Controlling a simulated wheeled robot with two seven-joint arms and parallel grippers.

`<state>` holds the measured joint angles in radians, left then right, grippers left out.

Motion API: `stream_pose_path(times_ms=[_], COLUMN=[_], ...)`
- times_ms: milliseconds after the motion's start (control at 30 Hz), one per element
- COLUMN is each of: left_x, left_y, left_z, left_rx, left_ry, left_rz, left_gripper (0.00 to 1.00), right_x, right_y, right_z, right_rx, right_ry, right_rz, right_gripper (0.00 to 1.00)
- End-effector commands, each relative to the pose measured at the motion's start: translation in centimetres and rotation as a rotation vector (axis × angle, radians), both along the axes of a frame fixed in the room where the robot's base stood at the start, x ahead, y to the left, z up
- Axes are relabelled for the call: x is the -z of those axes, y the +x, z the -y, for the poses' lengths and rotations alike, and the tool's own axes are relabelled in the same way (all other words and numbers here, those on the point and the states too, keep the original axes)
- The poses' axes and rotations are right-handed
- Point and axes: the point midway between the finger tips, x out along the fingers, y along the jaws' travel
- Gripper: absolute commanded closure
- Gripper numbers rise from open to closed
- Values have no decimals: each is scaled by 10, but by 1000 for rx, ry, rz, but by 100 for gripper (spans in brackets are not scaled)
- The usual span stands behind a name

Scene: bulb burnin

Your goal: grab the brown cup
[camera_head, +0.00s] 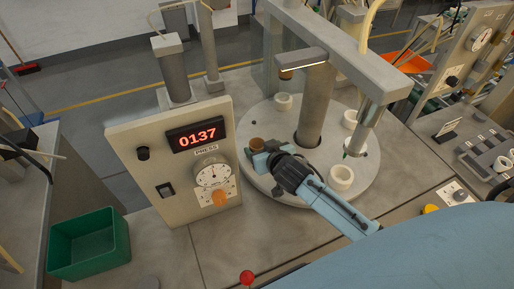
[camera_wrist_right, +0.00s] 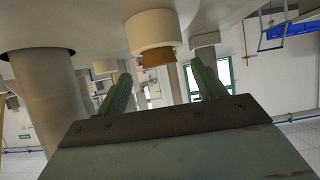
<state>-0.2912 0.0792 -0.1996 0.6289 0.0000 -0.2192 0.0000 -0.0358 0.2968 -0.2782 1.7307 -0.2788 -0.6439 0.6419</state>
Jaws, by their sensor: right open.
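The brown cup (camera_head: 257,144) shows at the left side of the round turntable, just beyond my right gripper (camera_head: 261,155). In the right wrist view, which looks upside down, the brown cup (camera_wrist_right: 158,57) sticks out of a white ring holder (camera_wrist_right: 153,31). There my right gripper (camera_wrist_right: 162,82) has its two green fingers spread, one to each side of the cup in the picture. Nothing is held between them. Whether the fingertips reach level with the cup is hard to tell. My left gripper is in neither view.
The turntable (camera_head: 310,191) carries other white rings, one (camera_head: 341,178) at the front right and one (camera_head: 283,102) at the back. A thick column (camera_head: 317,105) rises from its middle. A green bin (camera_head: 90,245) sits front left.

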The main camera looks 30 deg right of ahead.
Motion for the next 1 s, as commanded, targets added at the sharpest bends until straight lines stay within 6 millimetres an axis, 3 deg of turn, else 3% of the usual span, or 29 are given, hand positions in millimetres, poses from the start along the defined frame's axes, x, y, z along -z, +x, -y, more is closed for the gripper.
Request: stream_pose_path(times_ms=[200,467,833,1000], left_x=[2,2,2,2], left_y=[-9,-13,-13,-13], left_z=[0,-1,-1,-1], left_rx=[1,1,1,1], left_ry=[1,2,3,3], left_rz=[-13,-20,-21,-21], left_gripper=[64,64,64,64], right_x=[12,12,12,12], right_y=[19,21,21,21], right_z=[1,1,1,1], right_rx=[0,-1,0,0], right_ry=[0,1,0,0], right_rz=[-1,-1,-1,-1], right_gripper=[31,31,77,78])
